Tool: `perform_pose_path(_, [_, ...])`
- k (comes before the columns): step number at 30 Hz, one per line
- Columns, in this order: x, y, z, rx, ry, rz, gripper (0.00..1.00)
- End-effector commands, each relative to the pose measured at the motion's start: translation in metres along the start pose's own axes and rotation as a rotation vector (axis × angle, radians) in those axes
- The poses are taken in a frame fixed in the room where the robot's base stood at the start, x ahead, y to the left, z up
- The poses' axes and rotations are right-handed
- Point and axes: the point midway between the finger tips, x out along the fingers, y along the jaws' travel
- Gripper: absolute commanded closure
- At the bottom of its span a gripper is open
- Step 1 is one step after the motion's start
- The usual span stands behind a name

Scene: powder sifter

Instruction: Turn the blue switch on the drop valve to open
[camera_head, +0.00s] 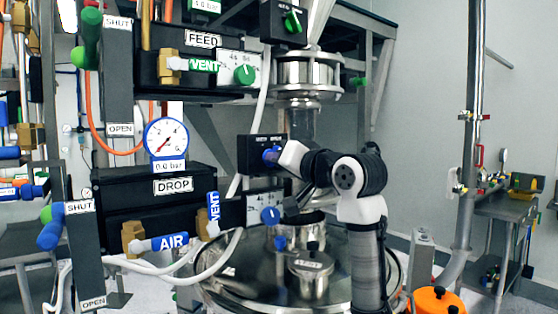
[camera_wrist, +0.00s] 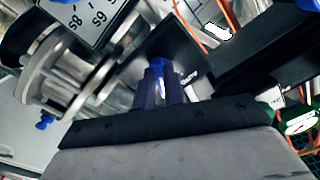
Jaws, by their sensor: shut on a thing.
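The blue switch (camera_head: 268,155) is on the front of a small black box (camera_head: 251,145) on the metal drop pipe, in the middle of the head view. My gripper (camera_head: 276,157) reaches it from the right. In the wrist view, the dark fingers of my gripper (camera_wrist: 164,84) are shut on the blue switch (camera_wrist: 160,66), close against the black box face (camera_wrist: 186,52). The fingers cover most of the switch, so I cannot tell which way it points. The labels on the box are too small to read.
Left are the DROP panel (camera_head: 130,190) with a blue lever (camera_head: 50,230), the AIR valve handle (camera_head: 170,242) and a blue dial (camera_head: 270,215). The FEED panel (camera_head: 200,45) is above. A steel lidded vessel (camera_head: 235,285) stands below. An orange container (camera_head: 436,300) is at lower right.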

Motion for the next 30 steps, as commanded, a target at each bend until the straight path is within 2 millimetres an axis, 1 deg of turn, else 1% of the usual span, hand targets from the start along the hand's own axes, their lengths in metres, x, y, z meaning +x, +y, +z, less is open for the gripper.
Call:
perform_pose_path(9, [0.0, 0.001, 0.001, 0.003, -0.001, 0.0, 1.0])
perform_pose_path(10, [0.0, 0.001, 0.001, 0.003, -0.001, 0.0, 0.88])
perform_pose_path(15, [0.0, 0.0, 0.0, 0.002, -0.001, 0.0, 0.67])
perform_pose_path(22, [0.0, 0.0, 0.0, 0.001, 0.0, 0.0, 0.67])
perform_pose_path(25, [-0.004, 0.001, 0.0, 0.001, 0.001, 0.0, 0.67])
perform_pose_path(28, [-0.014, 0.001, 0.001, 0.001, 0.003, -0.001, 0.67])
perform_pose_path(30, [-0.027, 0.002, 0.002, 0.0, 0.003, 0.0, 0.67])
